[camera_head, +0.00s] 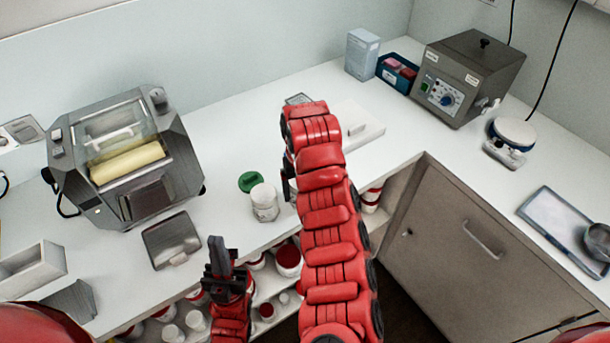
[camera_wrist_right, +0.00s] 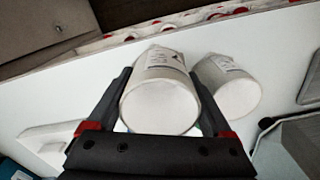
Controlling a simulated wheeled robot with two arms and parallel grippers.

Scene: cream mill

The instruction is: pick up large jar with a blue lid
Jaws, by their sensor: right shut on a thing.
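In the right wrist view my right gripper (camera_wrist_right: 160,100) is shut on a white jar (camera_wrist_right: 160,65) with a printed label and a plain pale round end facing the camera. A finger lies on each side of it. A second white jar (camera_wrist_right: 228,85) stands close beside it. In the head view one white jar (camera_head: 264,202) shows near the counter's front edge; my right arm hides the held jar. No blue lid shows on either jar. My left gripper (camera_head: 226,258) points up at the counter's front edge, holding nothing visible; its jaw gap is unclear.
A green lid-like thing (camera_head: 250,182) lies behind the visible jar. A roller machine (camera_head: 125,155) and a small tray (camera_head: 172,241) are at left. A grey heater box (camera_head: 468,75) stands at back right. Shelves with several red-lidded containers lie under the counter.

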